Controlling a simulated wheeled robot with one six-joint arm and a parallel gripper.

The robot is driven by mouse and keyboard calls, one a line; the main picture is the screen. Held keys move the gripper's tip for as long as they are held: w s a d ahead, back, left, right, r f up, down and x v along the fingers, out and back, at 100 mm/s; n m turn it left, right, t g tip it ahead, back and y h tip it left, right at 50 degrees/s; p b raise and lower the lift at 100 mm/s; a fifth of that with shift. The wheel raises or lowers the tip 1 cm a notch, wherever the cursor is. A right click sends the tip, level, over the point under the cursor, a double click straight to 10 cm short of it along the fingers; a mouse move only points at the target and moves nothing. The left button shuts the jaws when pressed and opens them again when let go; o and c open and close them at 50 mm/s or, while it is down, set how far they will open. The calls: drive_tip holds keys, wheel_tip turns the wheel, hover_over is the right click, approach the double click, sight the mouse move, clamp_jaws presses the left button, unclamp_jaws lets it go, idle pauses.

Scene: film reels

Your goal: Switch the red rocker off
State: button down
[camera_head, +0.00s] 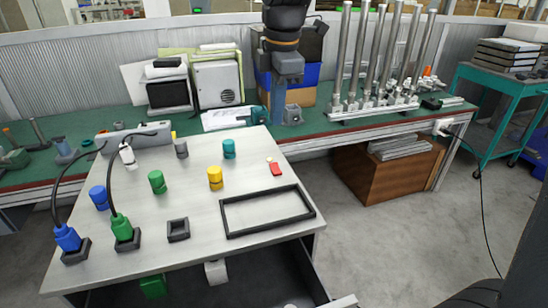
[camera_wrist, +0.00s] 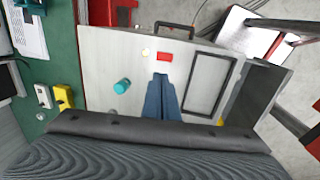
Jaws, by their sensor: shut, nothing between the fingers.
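My gripper (camera_wrist: 162,76) shows as two blue-grey fingers, shut and empty, pointing toward the rocker with a gap in the picture. In the head view my arm hangs down beyond the panel's far edge.
A black rectangular frame (camera_head: 268,210) and a small square socket (camera_head: 178,229) lie on the panel. Blue (camera_head: 67,238) and green (camera_head: 121,227) plugs with cables stand at left. Yellow (camera_head: 215,178), green and teal (camera_head: 229,148) cylinders stand around. The green bench (camera_head: 130,115) behind is cluttered.

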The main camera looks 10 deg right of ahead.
sight(273, 165)
drive_tip(key=f, duration=0.4)
drive_tip(key=w+f+p, duration=0.1)
drive_tip(key=f, duration=0.4)
drive_tip(key=w+f+p, duration=0.1)
drive_tip(key=f, duration=0.3)
drive_tip(key=shift+w+a+f, duration=0.2)
drive_tip(key=shift+a+f, duration=0.05)
drive_tip(key=shift+f, duration=0.15)
drive_tip(key=shift+p, duration=0.3)
